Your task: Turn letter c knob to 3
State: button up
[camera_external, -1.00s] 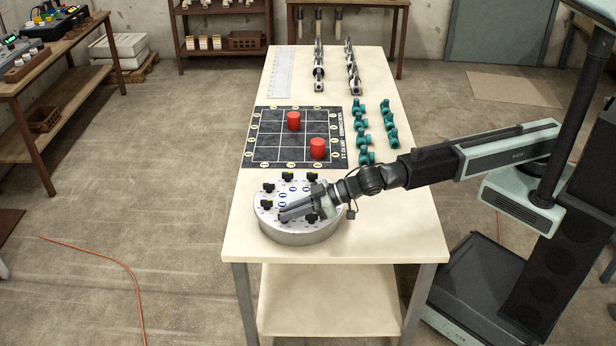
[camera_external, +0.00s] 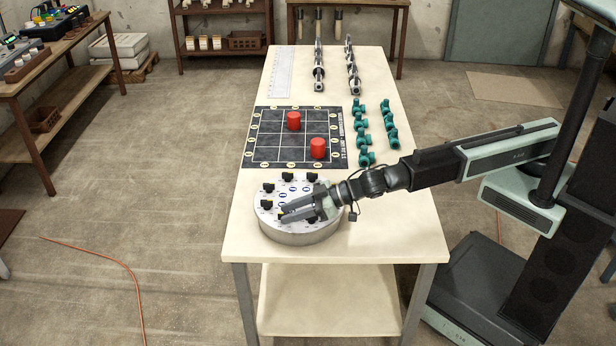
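A round grey dial box (camera_external: 296,238) with a pale top stands at the near end of the table. Several black knobs (camera_external: 268,187) sit in a ring on its top, with blue marks between them. The letters and numbers are too small to read, so I cannot tell which knob is c. My gripper (camera_external: 283,215) reaches in from the right, low over the front half of the dial box. Its two fingers are spread a little apart, pointing left. A knob lies at or under the fingertips, partly hidden; I cannot tell whether they touch it.
A black grid board (camera_external: 270,139) with two red cylinders (camera_external: 317,148) lies behind the dial box. Several teal pipe fittings (camera_external: 362,137) lie to its right. Metal pipe parts (camera_external: 319,72) and a clear ruler (camera_external: 284,72) are at the far end. The table's (camera_external: 250,250) front corners are clear.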

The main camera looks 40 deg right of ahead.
jog(key=p+v, duration=0.2)
jog(key=v, duration=0.4)
jog(key=shift+s+d+r, duration=0.15)
jog(key=shift+d+r, duration=0.05)
jog(key=shift+s+d+r+p, duration=0.1)
jog(key=shift+s+d+p, duration=0.2)
